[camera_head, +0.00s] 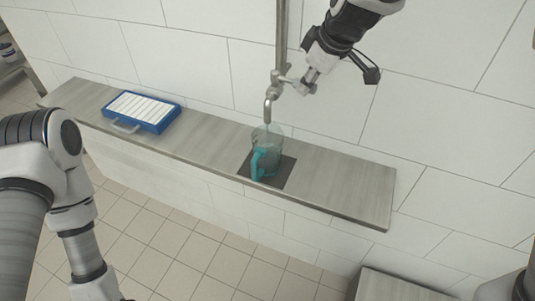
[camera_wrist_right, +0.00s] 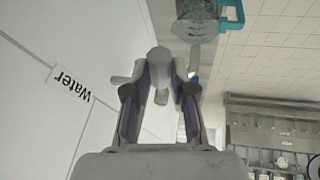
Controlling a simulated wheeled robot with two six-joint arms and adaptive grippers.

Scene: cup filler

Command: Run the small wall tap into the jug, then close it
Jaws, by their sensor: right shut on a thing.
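The small wall tap (camera_head: 269,101) is metal, with its spout pointing down on a vertical pipe. My right gripper (camera_head: 303,83) is at the tap's handle side. In the right wrist view its fingers (camera_wrist_right: 161,72) are shut on the grey tap handle (camera_wrist_right: 159,62). The clear jug (camera_head: 271,142) with a teal handle stands upright under the spout, on a dark square of the shelf. The jug also shows in the right wrist view (camera_wrist_right: 193,24). I cannot make out a water stream or the level in the jug. My left gripper is out of view.
A grey wall shelf (camera_head: 345,186) runs below the tap, bare to the jug's right. A blue case (camera_head: 150,124) with white strips lies on its left part. A "Water" label (camera_wrist_right: 71,84) is on the white tiled wall.

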